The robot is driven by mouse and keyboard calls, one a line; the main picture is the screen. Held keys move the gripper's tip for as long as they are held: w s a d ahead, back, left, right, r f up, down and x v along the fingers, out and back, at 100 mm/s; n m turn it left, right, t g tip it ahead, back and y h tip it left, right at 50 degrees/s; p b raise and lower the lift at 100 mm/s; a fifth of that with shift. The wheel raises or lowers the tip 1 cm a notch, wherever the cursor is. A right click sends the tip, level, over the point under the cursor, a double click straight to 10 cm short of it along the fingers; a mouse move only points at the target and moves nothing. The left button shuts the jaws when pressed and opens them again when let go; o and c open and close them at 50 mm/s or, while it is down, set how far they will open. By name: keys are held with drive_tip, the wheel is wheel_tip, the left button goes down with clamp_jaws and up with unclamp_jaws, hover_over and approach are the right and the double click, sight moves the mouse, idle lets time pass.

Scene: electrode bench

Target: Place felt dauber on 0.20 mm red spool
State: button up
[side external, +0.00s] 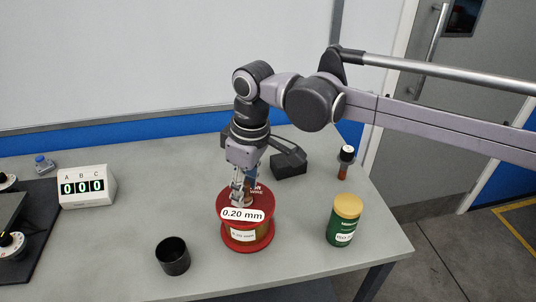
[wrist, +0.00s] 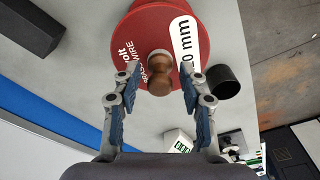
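The red spool (side external: 262,216) labelled 0.20 mm stands upright on the bench. Its red top flange also fills the upper part of the wrist view (wrist: 135,35). A brown, turned wooden piece, which looks like the felt dauber (wrist: 159,72), is on the spool's top near the white label; its felt end is not visible. My gripper (wrist: 160,76) is open, with its two blue-padded fingers on either side of the dauber and a visible gap at each side. In the side view my gripper (side external: 241,196) points down at the spool top and largely hides the dauber.
A black cup (side external: 173,257) stands front left of the spool. A green jar with yellow lid (side external: 344,220) stands to the right. A small black-capped bottle (side external: 345,162) and a black block (side external: 289,165) are behind. A counter display (side external: 87,187) is at left. Bench is clear between them.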

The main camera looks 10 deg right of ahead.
wheel_tip(320, 180, up, 12)
drive_tip(key=d, duration=0.1)
drive_tip(key=w+d+r+m+t, duration=0.1)
drive_tip(key=d+r+m, duration=0.2)
drive_tip(key=d, duration=1)
drive_tip(key=s+d+f+m+t, duration=0.1)
drive_tip(key=s+d+m+t, duration=0.15)
drive_tip(key=d, duration=1.05)
drive_tip(key=s+d+f+m+t+h, duration=0.1)
drive_tip(key=s+d+f+m+t, duration=0.2)
drive_tip(key=s+d+f, duration=1)
drive_tip(key=s+d+m, duration=0.1)
drive_tip(key=d+m, duration=0.1)
drive_tip(key=d, duration=0.1)
drive_tip(key=shift+s+d+f+m, duration=0.25)
drive_tip(key=shift+d+f+m, duration=0.1)
drive_tip(key=shift+d, duration=0.05)
